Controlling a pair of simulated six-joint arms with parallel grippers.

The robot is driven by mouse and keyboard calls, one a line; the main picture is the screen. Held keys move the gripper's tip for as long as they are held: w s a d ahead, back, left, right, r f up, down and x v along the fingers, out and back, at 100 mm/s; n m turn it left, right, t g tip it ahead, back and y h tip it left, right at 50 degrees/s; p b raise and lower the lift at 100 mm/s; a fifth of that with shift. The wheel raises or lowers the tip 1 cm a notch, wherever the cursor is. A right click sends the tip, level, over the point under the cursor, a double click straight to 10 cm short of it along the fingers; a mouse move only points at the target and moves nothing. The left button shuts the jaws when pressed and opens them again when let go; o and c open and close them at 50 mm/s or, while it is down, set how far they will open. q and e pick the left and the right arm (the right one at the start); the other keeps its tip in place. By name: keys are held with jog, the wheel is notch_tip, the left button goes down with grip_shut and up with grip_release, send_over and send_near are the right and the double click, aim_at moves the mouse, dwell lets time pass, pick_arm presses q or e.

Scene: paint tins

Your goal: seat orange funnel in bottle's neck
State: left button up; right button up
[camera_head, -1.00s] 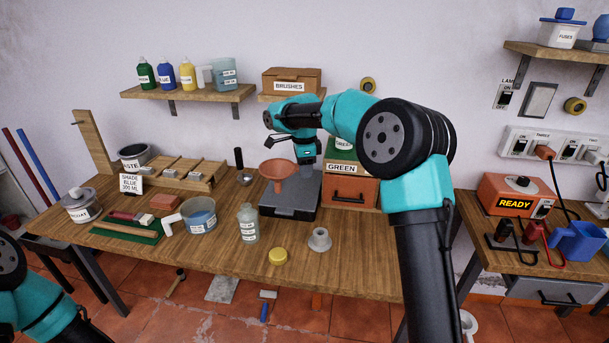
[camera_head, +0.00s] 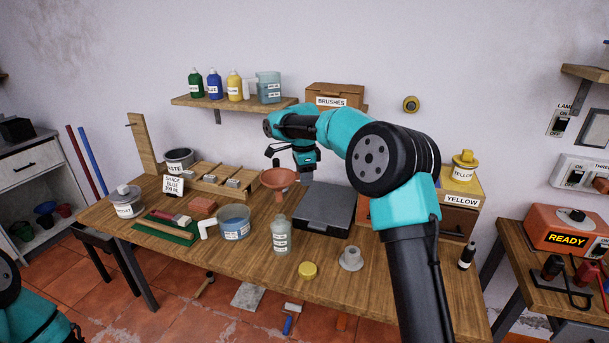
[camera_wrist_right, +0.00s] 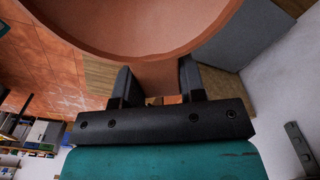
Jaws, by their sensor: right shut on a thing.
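The orange funnel (camera_head: 279,178) is held upright above the bench, its wide mouth up. My right gripper (camera_wrist_right: 158,84) is shut on it, with a finger on each side of a part below the rim in the right wrist view. The funnel (camera_wrist_right: 140,45) fills the top of that view; its lower end is out of sight there. The clear bottle (camera_head: 281,236) with a white label stands upright near the bench's front edge. In the head view the funnel is above and behind the bottle, apart from it. Only part of my left arm shows at lower left; its gripper is out of view.
A dark grey case (camera_head: 324,208) lies right of the bottle. A yellow lid (camera_head: 307,269) and a grey ring-shaped piece (camera_head: 350,258) lie in front. A blue paint tub (camera_head: 234,223) stands left of the bottle, and a wooden rack (camera_head: 225,181) is behind.

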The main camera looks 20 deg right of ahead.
jog(key=shift+f, duration=2.7)
jog(key=shift+f, duration=2.7)
dwell(1.1)
jog(key=o, duration=0.9)
jog(key=r, duration=1.7)
jog(key=shift+a+r, duration=0.2)
jog(key=shift+a, duration=0.15)
